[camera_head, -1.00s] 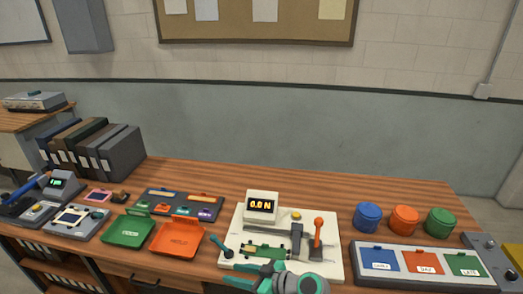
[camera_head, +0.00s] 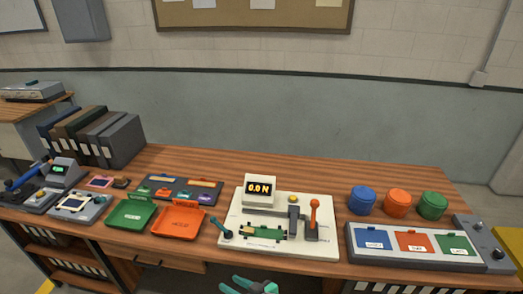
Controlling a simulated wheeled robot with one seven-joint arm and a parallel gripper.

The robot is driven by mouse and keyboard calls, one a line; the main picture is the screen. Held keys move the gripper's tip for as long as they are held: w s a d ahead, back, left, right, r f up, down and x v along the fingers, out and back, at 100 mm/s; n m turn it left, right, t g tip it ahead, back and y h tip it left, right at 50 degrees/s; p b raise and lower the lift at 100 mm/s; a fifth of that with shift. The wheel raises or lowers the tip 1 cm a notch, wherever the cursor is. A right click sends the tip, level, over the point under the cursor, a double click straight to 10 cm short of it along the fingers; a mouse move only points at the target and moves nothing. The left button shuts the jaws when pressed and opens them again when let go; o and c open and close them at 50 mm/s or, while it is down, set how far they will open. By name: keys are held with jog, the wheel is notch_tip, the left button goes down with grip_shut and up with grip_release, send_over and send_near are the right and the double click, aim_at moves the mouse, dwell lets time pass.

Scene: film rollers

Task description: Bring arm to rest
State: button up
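My gripper (camera_head: 245,287) shows at the bottom edge of the head view, below the table's front edge. Its teal fingers stand apart with nothing seen between them. My wrist and the rest of the arm are mostly cut off by the frame. A white test stand (camera_head: 325,243) with a "0.0 N" display (camera_head: 259,188) and an orange-knobbed lever (camera_head: 314,217) is on the wooden table, above and apart from my gripper. A green part (camera_head: 262,233) lies on the stand.
A green tray (camera_head: 131,213) and an orange tray (camera_head: 178,221) lie left of the stand. Blue (camera_head: 362,200), orange (camera_head: 397,204) and green (camera_head: 432,206) round containers stand behind a panel (camera_head: 360,257) at right. Binders (camera_head: 121,141) stand at the back left.

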jog(key=s+d+f+m+t+h, duration=0.2)
jog(key=s+d+f+m+h, duration=0.15)
jog(key=s, duration=0.55)
jog(key=s+d+f+m+t+h, duration=0.1)
jog(key=s+d+f+m+h, duration=0.25)
jog(key=s, duration=0.55)
jog(key=s+d+r+t+h, duration=0.2)
jog(key=s+r+t+h, duration=0.1)
jog(key=s+r, duration=1.2)
jog(key=s+t, duration=0.1)
jog(key=s, duration=0.2)
jog(key=shift+d+r, duration=0.15)
jog(key=shift+w, duration=0.1)
